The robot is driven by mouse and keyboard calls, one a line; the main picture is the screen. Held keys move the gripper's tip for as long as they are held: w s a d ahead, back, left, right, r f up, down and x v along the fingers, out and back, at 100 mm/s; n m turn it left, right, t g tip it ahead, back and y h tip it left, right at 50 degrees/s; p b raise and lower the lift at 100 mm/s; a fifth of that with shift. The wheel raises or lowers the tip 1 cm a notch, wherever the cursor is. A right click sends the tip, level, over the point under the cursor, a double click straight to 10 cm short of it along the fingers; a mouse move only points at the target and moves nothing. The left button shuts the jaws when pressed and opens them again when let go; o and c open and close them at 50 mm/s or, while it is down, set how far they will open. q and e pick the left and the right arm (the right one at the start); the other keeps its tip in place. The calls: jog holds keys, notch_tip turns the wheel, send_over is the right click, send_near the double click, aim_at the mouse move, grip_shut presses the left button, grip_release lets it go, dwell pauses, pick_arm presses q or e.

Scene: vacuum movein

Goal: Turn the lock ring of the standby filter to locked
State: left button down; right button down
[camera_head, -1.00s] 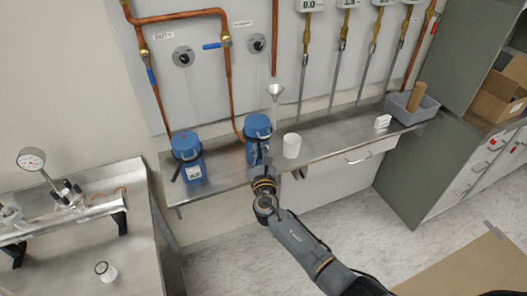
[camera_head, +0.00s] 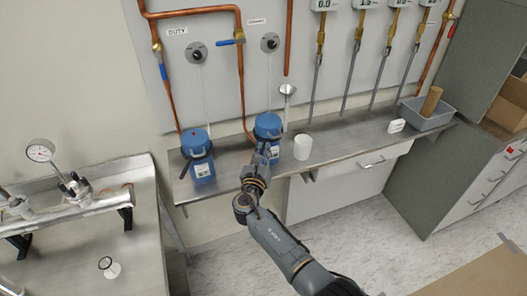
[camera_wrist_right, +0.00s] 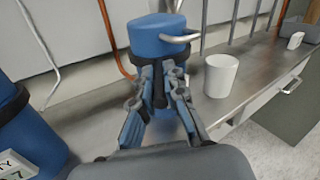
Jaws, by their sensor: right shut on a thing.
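The standby filter (camera_head: 268,126) is a blue canister with a blue cap, upright on the steel shelf under the right-hand wall label. In the right wrist view, the fingers (camera_wrist_right: 160,82) are shut on a dark lever (camera_wrist_right: 160,88) that hangs below the cap and seems part of the lock ring. My left gripper is out of view.
The duty filter (camera_head: 198,160) stands to the left. A grey bin (camera_head: 425,116) is at the shelf's right end. Copper pipes run up the wall behind.

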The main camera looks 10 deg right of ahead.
jog(key=c, duration=1.4)
grip_release()
jog(key=shift+w+r, duration=0.1)
jog(key=shift+r, duration=0.05)
jog(key=shift+a, duration=0.1)
jog(key=v, duration=1.2)
